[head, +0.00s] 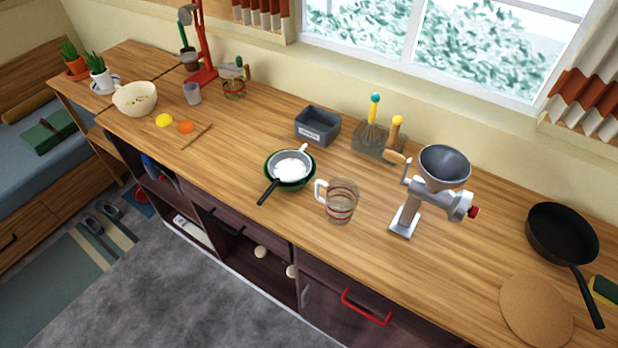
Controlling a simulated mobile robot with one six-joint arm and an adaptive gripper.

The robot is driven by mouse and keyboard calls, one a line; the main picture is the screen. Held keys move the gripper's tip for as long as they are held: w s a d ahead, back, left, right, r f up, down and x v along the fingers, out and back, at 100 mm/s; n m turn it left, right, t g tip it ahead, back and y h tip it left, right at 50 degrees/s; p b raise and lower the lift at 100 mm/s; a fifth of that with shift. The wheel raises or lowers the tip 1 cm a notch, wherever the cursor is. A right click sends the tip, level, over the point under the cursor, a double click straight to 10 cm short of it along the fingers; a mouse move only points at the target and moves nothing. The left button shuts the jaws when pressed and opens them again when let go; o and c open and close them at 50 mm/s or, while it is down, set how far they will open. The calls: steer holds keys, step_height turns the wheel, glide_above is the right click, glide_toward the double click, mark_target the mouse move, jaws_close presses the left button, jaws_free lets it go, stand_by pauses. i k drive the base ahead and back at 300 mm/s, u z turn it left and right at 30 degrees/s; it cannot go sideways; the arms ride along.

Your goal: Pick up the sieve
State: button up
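The sieve (290,166) rests in a dark green bowl (307,182) on the wooden counter in the middle of the head view. It looks round and grey with something white in it. Its black handle (268,191) points to the lower left, over the counter near the front edge. A small pale tip sticks out past the rim at the upper right. The bowl hides the sieve's underside. My gripper is not in view.
Right of the bowl stand a glass measuring jug (341,203) and a metal grinder (410,200). Behind it are a grey box (317,125) and a utensil holder (379,143). Counter directly left of the bowl is clear.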

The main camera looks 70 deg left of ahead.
mark_target(287, 166)
steer(key=z, duration=0.15)
steer(key=k, duration=2.3)
steer(key=u, duration=0.8)
steer(key=i, duration=0.9)
